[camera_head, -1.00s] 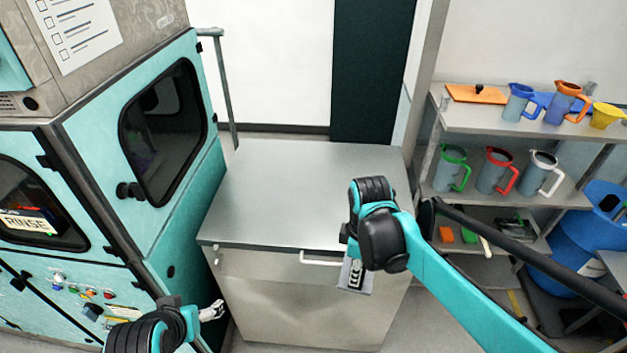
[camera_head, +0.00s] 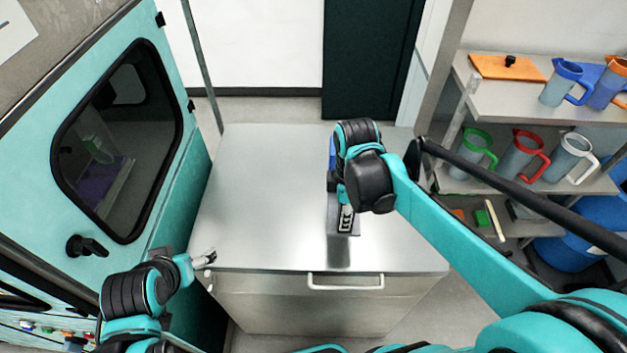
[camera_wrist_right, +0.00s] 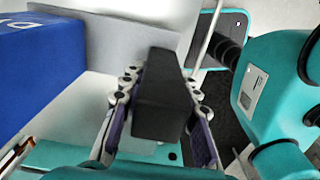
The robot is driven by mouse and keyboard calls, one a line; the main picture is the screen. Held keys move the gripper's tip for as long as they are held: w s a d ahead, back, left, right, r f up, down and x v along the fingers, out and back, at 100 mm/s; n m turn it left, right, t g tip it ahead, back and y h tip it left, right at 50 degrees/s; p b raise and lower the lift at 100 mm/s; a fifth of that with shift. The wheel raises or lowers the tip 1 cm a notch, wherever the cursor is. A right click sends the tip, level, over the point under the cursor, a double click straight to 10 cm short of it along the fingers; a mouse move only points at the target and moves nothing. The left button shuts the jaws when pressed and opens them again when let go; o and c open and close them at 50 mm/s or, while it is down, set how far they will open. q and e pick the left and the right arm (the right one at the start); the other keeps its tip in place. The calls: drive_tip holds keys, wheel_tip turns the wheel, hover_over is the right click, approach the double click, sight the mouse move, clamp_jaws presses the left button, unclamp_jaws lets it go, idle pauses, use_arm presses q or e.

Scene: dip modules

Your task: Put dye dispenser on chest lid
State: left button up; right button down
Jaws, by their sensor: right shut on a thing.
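The chest (camera_head: 300,300) stands in front of me, with a bare grey metal lid (camera_head: 265,190) and a handle on its front. My right gripper (camera_head: 346,218) is over the lid, right of its middle. In the right wrist view its two fingers (camera_wrist_right: 158,118) are shut on a dark grip of the dye dispenser (camera_wrist_right: 160,85). A blue body with a pale mark (camera_wrist_right: 40,70) and a grey plate show beyond it. In the head view the arm hides most of the dispenser. My left gripper (camera_head: 204,260) is by the lid's front left corner; its jaw state is unclear.
A teal cabinet (camera_head: 190,175) with a dark window stands close on the left. A shelf unit (camera_head: 500,110) on the right holds several jugs and an orange board (camera_head: 507,67). The lid's left side is clear.

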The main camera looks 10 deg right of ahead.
drive_tip(key=w+a+f+b, duration=0.1)
drive_tip(key=w+f, duration=0.2)
drive_tip(key=w+a+f, duration=0.2)
drive_tip(key=w+f, duration=0.1)
drive_tip(key=f, duration=0.1)
drive_tip(key=w+a+f+b, duration=0.1)
drive_tip(key=w+f, duration=0.2)
drive_tip(key=w, duration=0.1)
drive_tip(key=shift+a+f+b, duration=0.25)
drive_tip(key=shift+f+b, duration=0.05)
drive_tip(key=shift+f, duration=0.05)
drive_tip(key=c, duration=1.1)
unclamp_jaws()
drive_tip(key=shift+c, duration=0.2)
